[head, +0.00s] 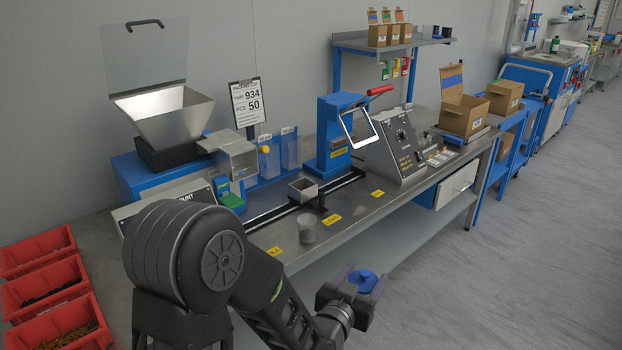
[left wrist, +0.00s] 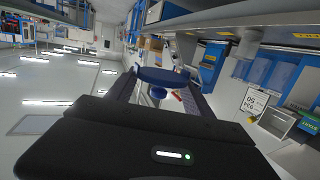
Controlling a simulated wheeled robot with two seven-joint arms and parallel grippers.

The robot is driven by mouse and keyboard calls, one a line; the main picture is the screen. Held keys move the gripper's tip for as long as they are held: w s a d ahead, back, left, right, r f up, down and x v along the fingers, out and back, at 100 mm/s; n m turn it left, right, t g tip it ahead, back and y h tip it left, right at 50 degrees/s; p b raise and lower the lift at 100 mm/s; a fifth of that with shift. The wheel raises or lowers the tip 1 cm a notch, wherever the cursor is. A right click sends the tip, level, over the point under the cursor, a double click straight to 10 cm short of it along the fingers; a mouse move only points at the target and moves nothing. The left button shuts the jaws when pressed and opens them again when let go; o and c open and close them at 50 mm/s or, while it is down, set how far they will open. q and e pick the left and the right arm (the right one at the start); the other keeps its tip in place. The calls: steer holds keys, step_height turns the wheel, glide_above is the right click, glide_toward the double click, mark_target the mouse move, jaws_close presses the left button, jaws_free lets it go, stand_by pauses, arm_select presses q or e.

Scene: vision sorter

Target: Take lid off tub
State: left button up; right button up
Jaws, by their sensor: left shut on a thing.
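The blue lid (head: 363,279) is between the fingers of my left gripper (head: 361,286), which is shut on it. The gripper holds it in the air in front of the bench, over the floor. In the left wrist view the lid (left wrist: 163,76) shows as a round disc with a small knob (left wrist: 159,93) between the fingers. The grey tub (head: 306,229) stands upright on the bench near its front edge, apart from the lid. It also shows upside down in the left wrist view (left wrist: 248,45). My right gripper is not in view.
The steel bench (head: 383,212) carries a hopper (head: 168,112), a small square bin (head: 303,190) on a rail, a blue press (head: 340,135) and a control box (head: 397,146). Red bins (head: 45,252) stand at left. The floor (head: 490,280) right of the gripper is clear.

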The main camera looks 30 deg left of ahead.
arm_select(q)
steer(key=w+a+f+n+y+b, duration=0.1)
steer(key=w+a+f+y+b, duration=0.2)
steer(key=a, duration=0.4)
steer(key=w+a+f+n+b, duration=0.1)
steer(key=w+a+b, duration=0.3)
steer(key=w+a, duration=0.15)
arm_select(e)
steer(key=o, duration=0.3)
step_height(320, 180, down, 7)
arm_select(q)
steer(key=w+a+n+y+b, duration=0.1)
steer(key=a+b, duration=0.1)
steer(key=a, duration=0.7)
steer(key=a+n+g+y+b, duration=0.1)
steer(key=a+y+b, duration=0.1)
steer(key=a, duration=0.8)
steer(key=shift+w+a+r+n+y+b, duration=0.3)
steer(key=shift+w+r+b, duration=0.15)
steer(key=shift+b, duration=0.2)
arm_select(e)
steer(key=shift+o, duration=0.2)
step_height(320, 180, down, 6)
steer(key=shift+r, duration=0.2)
